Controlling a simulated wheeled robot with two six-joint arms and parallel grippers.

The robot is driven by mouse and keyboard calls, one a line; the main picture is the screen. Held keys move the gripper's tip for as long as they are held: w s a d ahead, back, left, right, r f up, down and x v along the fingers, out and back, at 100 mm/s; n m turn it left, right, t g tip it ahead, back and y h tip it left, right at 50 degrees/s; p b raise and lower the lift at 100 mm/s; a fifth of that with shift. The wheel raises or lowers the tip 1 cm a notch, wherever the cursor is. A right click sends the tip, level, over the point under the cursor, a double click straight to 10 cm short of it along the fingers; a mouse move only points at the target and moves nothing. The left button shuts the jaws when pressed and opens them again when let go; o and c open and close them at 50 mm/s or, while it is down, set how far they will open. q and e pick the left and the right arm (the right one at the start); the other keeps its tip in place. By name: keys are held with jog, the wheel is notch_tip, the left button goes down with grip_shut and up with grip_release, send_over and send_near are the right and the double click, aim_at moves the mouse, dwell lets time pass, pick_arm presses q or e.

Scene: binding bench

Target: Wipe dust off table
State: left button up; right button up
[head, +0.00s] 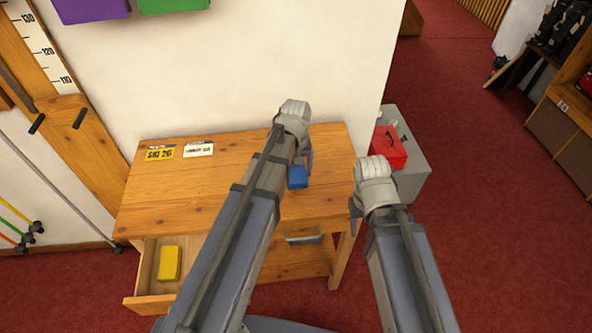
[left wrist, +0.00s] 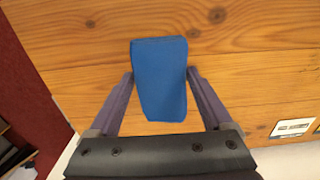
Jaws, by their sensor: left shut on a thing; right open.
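The wooden table (head: 235,180) stands against the wall, and its top also fills much of the left wrist view (left wrist: 250,65). My left gripper (head: 304,166) is over the right part of the tabletop, shut on a blue block-shaped cloth or sponge (head: 297,179). In the left wrist view the blue piece (left wrist: 160,85) sits between both fingers. I cannot tell whether it touches the wood. My right gripper (head: 355,214) is open just off the table's right edge, mostly hidden by its own wrist. I cannot make out dust on the visible top.
An open drawer (head: 150,302) at the front left holds a yellow block (head: 169,263). Two small labels (head: 160,152) lie at the back left of the tabletop. A grey box (head: 412,170) with a red case (head: 389,148) stands right of the table. The tabletop's left half is mostly clear.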

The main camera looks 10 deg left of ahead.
pick_arm(q)
jog(key=shift+r+p, duration=0.35)
jog(key=shift+r, duration=0.4)
notch_tip(320, 180, up, 3)
jog(key=p, duration=0.3)
jog(key=shift+r, duration=0.1)
